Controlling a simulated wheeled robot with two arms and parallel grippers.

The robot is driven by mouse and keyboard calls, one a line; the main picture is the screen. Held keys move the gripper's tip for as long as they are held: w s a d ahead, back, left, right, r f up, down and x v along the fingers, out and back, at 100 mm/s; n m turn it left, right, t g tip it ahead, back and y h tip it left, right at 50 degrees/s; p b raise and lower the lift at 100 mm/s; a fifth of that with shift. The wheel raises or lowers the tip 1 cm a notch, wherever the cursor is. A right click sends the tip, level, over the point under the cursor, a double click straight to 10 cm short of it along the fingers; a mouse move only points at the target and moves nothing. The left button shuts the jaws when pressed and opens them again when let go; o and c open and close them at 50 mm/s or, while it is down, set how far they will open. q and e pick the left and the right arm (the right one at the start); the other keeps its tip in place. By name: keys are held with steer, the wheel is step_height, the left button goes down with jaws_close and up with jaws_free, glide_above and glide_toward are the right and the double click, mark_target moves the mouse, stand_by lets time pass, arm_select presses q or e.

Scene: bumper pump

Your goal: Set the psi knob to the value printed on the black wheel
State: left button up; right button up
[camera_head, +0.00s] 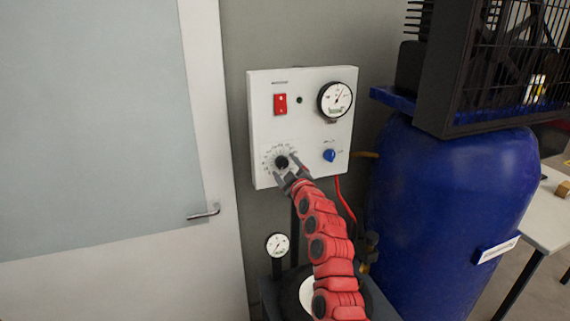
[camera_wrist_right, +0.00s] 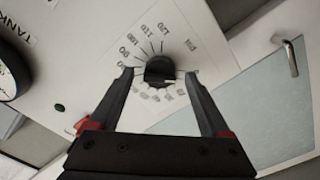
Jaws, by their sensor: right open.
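The black psi knob (camera_head: 282,161) sits low on the left of the white control panel (camera_head: 262,110), with printed numbers around it. In the right wrist view the knob (camera_wrist_right: 160,70) lies between the tips of my right gripper (camera_wrist_right: 159,73). In the head view my right gripper (camera_head: 285,166) is at the knob. Its fingers are open, one on each side, and I cannot tell whether they touch it. A dark wheel (camera_head: 292,288) with a pale centre shows partly below, mostly behind my right arm; no value is readable on it. My left gripper is not in view.
The panel also bears a red switch (camera_head: 280,104), a round gauge (camera_head: 337,99) and a blue knob (camera_head: 329,155). A small gauge (camera_head: 277,244) stands below. A blue tank (camera_head: 450,190) is at the right, a door (camera_head: 100,130) with a handle (camera_head: 204,213) at the left.

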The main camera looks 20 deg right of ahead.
steer(key=shift+w, duration=0.4)
jaws_close()
stand_by(0.4)
